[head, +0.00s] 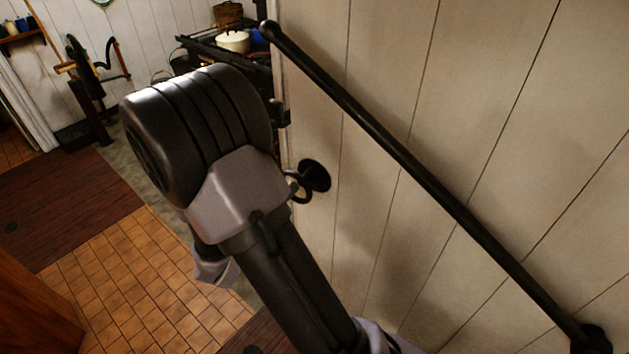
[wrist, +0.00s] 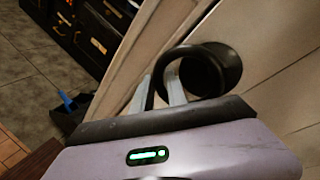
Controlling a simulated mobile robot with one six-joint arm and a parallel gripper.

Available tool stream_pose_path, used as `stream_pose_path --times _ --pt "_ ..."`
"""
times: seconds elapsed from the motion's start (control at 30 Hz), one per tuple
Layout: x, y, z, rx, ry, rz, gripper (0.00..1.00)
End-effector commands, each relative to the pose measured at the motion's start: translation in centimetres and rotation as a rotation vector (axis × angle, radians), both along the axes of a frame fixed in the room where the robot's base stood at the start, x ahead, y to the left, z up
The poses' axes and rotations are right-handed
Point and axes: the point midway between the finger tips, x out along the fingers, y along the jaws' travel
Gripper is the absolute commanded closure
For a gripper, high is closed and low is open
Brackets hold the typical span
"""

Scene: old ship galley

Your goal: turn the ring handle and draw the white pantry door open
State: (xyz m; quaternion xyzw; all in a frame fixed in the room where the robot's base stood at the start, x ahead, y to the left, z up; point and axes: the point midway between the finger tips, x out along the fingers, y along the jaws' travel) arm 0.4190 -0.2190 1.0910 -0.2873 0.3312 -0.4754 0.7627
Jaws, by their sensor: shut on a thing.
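The white pantry door (head: 390,200) is plank-panelled and fills the right of the head view; it also shows in the wrist view (wrist: 275,35). A black ring handle (head: 298,186) hangs at a round black plate (head: 316,175) near the door's left edge. In the wrist view, the ring (wrist: 170,57) stands in front of its plate. My gripper (wrist: 160,86) has its two pale fingers at the left side of the ring, shut on it. In the head view my arm hides the fingers. I cannot tell whether the door is ajar.
A long black bar (head: 430,180) crosses the door diagonally. Beyond the door's left edge is a black stove (head: 215,45) with a white pot (head: 232,41). A blue-handled item (wrist: 67,100) lies on the floor. Tiled floor (head: 150,275) at lower left is clear.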

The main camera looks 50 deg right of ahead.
Motion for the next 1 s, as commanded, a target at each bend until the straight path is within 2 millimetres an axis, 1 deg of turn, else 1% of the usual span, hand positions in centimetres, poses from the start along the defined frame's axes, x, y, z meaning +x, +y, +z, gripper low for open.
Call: stream_pose_path --times 0.03,0.27,0.6,0.7,1.0 --pt "0.3 0.2 -0.2 0.003 0.004 0.012 1.00" --pt "0.3 0.4 -0.1 0.003 0.004 0.016 1.00" --pt "-0.8 4.8 -0.1 0.003 0.005 0.080 1.00" --pt "-1.0 5.6 -0.1 0.002 0.004 0.090 1.00" --pt "-1.1 5.8 -0.1 0.003 0.002 0.093 1.00"
